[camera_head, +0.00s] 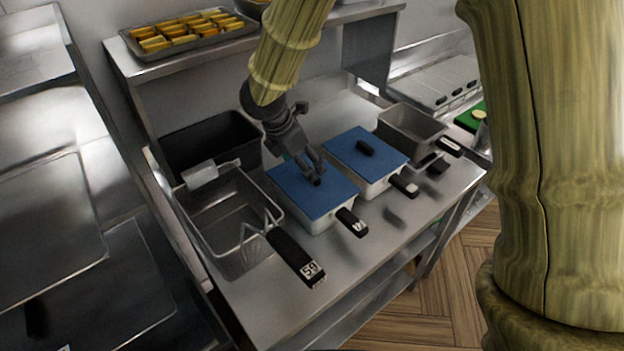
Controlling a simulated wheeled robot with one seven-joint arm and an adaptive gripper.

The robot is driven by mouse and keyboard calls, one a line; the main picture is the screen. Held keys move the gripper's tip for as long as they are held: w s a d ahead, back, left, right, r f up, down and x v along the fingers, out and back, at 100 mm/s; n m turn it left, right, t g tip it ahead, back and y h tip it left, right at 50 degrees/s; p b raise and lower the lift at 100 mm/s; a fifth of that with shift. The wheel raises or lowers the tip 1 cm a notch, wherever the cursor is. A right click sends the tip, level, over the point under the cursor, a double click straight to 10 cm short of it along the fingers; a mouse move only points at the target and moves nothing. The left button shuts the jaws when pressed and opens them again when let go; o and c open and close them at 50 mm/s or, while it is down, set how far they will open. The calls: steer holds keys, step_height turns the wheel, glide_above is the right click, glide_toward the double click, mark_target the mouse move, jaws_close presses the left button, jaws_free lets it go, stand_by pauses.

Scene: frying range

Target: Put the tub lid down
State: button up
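A blue tub lid (290,192) lies flat over a pale tub (318,224) with a black handle, in the middle of the steel counter. My gripper (316,178) points down at the middle of this lid, with its fingers closed around the lid's dark grip. The fingers hide most of that grip. The lid looks level and lined up with the tub; I cannot tell whether a small gap lies beneath it. A second blue lid (345,143) with a black grip covers the similar tub to the right.
A wire fry basket (232,205) with a long black handle sits left of the tub, in front of a dark bin (205,142). An uncovered metal tub (410,122) stands at the right. A tray (150,52) of yellow pieces is on the shelf above.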

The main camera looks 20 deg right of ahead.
mark_target(311, 166)
steer(key=shift+p+x, duration=0.9)
steer(key=shift+x, duration=1.1)
steer(key=shift+w+d+f, duration=0.35)
steer(key=shift+d+f, duration=0.05)
steer(key=shift+f, duration=0.3)
steer(key=c, duration=1.2)
steer(key=shift+r+b, duration=0.35)
steer(key=shift+r, duration=0.6)
steer(key=shift+s+r+b, duration=0.5)
steer(key=shift+r, duration=0.2)
steer(key=s+r+b, duration=0.1)
steer(key=s+b, duration=0.3)
steer(key=s, duration=1.1)
steer(key=shift+d+r, duration=0.3)
steer(key=shift+d, duration=0.05)
